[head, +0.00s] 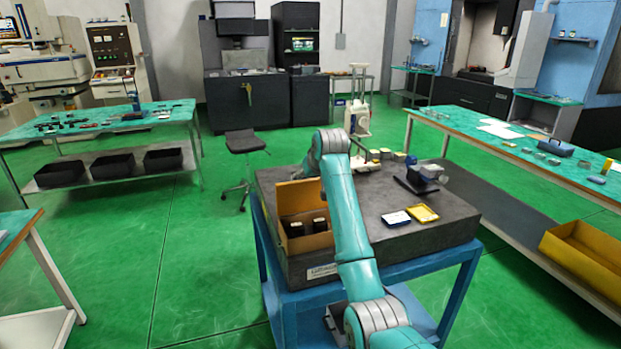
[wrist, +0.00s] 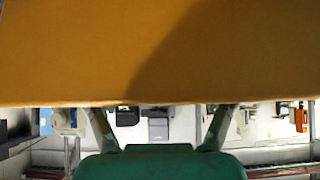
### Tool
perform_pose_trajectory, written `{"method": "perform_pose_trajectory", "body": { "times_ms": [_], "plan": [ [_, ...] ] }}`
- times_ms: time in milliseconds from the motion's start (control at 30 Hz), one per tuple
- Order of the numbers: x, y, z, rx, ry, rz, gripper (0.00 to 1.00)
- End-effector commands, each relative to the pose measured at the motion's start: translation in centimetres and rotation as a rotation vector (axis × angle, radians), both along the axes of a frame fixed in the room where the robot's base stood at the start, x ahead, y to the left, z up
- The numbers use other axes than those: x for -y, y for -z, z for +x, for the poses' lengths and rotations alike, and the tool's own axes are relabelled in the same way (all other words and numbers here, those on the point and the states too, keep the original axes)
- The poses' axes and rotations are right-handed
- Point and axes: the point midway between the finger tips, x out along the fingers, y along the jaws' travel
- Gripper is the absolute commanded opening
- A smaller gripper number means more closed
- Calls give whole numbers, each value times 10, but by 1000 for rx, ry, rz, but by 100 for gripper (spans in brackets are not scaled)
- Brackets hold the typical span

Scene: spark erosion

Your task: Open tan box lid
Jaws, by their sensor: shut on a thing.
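The tan box (head: 308,243) stands on the dark slab, with its inside showing and dark items in it. Its tan lid (head: 297,195) stands raised at the back of the box, partly covered by my arm. In the wrist view the tan lid (wrist: 150,50) fills the upper part as a broad flat panel. My gripper (wrist: 164,110) is at the lid's edge with its two fingers spread to either side, shut on the lid. The fingertips are hidden behind that edge. In the head view my gripper cannot be made out behind the lid and arm.
The dark slab (head: 365,245) rests on a blue stand (head: 450,300). A white-and-blue box (head: 396,219), a yellow tray (head: 422,213) and a small vise-like device (head: 420,178) sit right of my arm. A stool (head: 245,145) stands behind to the left.

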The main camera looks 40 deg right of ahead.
Motion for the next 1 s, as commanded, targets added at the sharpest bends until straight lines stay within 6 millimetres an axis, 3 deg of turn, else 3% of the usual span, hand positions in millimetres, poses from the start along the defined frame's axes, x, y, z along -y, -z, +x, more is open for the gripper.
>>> {"method": "perform_pose_trajectory", "body": {
  "times_ms": [700,733,800,1000],
  "plan": [
    [5,12,0,-15,6,2,19],
    [5,12,0,-15,6,2,84],
    [5,12,0,-15,6,2,94],
    [3,9,1,-10,4,2,94]
  ]
}}
